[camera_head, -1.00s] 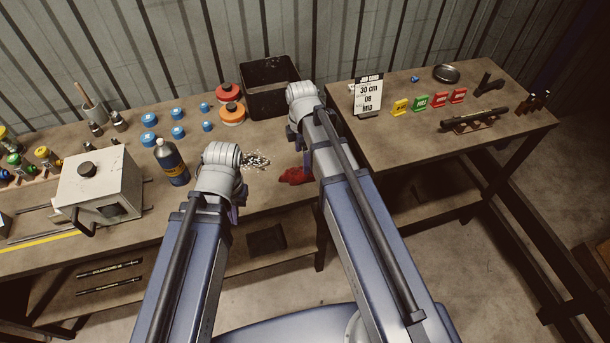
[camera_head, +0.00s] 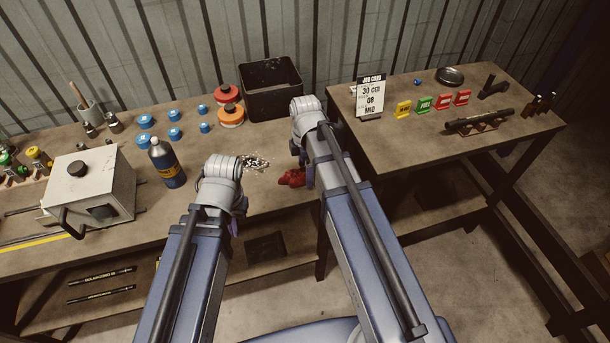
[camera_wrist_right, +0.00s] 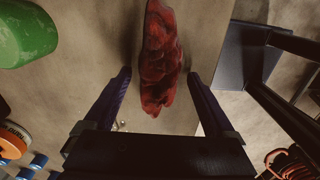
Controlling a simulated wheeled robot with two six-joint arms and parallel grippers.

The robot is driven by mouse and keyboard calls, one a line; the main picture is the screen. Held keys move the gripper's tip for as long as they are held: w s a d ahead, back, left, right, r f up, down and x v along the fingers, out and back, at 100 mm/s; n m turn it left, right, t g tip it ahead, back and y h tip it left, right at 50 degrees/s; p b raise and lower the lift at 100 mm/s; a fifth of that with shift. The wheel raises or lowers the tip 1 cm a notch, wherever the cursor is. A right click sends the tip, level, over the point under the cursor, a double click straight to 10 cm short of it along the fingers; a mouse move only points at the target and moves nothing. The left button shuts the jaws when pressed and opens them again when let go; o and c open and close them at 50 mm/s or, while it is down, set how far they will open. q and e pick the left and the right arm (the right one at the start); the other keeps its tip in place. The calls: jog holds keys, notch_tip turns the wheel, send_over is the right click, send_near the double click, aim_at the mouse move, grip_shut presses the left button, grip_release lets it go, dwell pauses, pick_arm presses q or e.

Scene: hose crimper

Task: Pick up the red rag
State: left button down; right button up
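The crumpled red rag (camera_head: 291,178) lies on the left bench near its right end, partly hidden by my right arm in the head view. In the right wrist view the rag (camera_wrist_right: 161,50) runs down the middle, its lower end between my right gripper's fingers. My right gripper (camera_wrist_right: 159,74) is open, with a gap on each side of the rag; it also shows in the head view (camera_head: 308,176). My left gripper (camera_head: 234,226) points down near the bench's front edge, left of the rag. Its fingers are mostly hidden by the wrist.
Small metal pieces (camera_head: 255,163) lie just beyond the rag. A black bin (camera_head: 272,90) stands behind. A dark bottle (camera_head: 166,163) and the crimper box (camera_head: 92,183) stand to the left. The right bench holds a job card (camera_head: 370,97) and coloured tags.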

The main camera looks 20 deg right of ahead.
jog(key=c, duration=1.3)
notch_tip(320, 180, up, 10)
jog(key=p, duration=1)
